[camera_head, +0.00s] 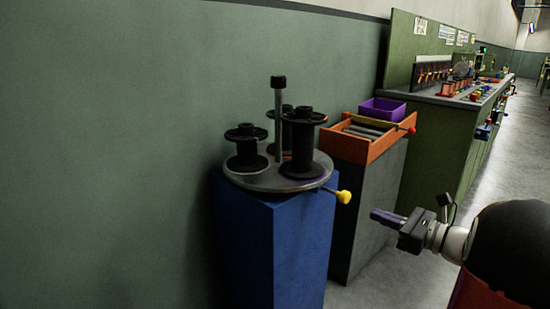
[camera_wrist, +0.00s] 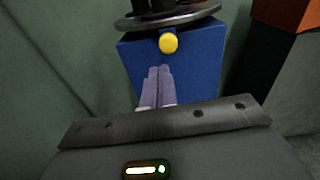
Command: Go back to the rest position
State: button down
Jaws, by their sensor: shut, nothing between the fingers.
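My gripper (camera_head: 376,214) is at the right in the head view, held in the air in front of the blue pedestal and pointing left. In the wrist view its two purple fingers (camera_wrist: 160,84) are together with nothing between them. Past their tips in that view are the yellow knob (camera_wrist: 168,43) and the blue pedestal (camera_wrist: 207,62). In the head view the yellow knob (camera_head: 344,197) sticks out from the round grey turntable (camera_head: 258,182). The fingers appear apart from the knob.
The turntable carries several black spools (camera_head: 247,150) around a post (camera_head: 278,110). An orange tray (camera_head: 345,147) with a purple bin (camera_head: 382,109) stands behind on a grey pedestal (camera_head: 365,190). A green workbench (camera_head: 445,135) lines the wall. Open floor (camera_head: 510,150) lies at right.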

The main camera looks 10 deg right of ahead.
jog(key=s+a+f+n+g+h, duration=0.1)
jog(key=s+a+n+g, duration=0.4)
jog(key=a, duration=0.4)
jog(key=s+a+f+n+g+h, duration=0.15)
jog(key=s+a+n+g, duration=0.25)
jog(key=s+a+n, duration=0.4)
jog(key=s+f+n+t+h, duration=0.1)
jog(key=s+f+n+h, duration=0.1)
jog(key=s+n+h, duration=0.7)
jog(key=s+n, duration=0.1)
jog(key=n, duration=0.4)
jog(key=shift+n, duration=0.3)
